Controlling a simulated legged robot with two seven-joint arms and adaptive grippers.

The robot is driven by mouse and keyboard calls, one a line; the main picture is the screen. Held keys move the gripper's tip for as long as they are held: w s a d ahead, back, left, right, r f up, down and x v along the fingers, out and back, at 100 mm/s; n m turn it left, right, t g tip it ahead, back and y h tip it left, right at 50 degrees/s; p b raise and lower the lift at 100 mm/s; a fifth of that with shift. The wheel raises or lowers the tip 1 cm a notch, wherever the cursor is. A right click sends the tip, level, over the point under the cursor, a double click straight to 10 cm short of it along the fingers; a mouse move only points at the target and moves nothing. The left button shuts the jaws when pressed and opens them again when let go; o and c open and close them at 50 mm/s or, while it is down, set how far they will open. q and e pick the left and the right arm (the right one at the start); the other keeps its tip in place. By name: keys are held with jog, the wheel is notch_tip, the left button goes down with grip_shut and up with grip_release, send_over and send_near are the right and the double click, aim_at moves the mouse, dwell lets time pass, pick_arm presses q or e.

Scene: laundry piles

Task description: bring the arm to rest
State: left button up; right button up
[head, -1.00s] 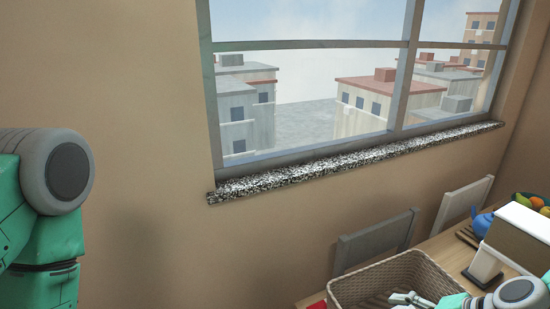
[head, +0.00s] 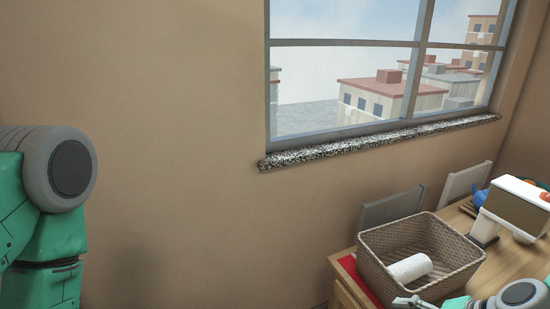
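My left arm (head: 45,215), green and grey, stands at the left edge; its gripper is outside the picture. My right arm (head: 520,296) comes in at the bottom right. Its gripper (head: 408,302) is at the bottom edge, in front of the wicker basket's near side and partly cut off by the frame. I cannot tell whether its fingers are open or shut.
The wicker basket (head: 375,268) stands on a wooden table (head: 522,262) with a white roll (head: 410,268) inside. Red material (head: 352,268) lies beside it. A white and brown box-like object (head: 515,207) stands farther right. Two grey chairs (head: 390,208) stand behind, near the wall and window.

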jog(key=s+f+n+g+h+b, duration=0.2)
jog(key=s+f+n+b, duration=0.3)
jog(key=f, duration=0.8)
jog(key=s+f+n+g+h+b, duration=0.2)
jog(key=s+f+n+b, duration=0.4)
jog(key=f, duration=0.8)
jog(key=s+h+b, duration=0.1)
jog(key=s+b, duration=0.2)
jog(key=s, duration=0.2)
jog(key=shift+s, duration=0.3)
jog(key=shift+d+f, duration=0.15)
jog(key=shift+d, duration=0.2)
jog(key=shift+a, duration=0.1)
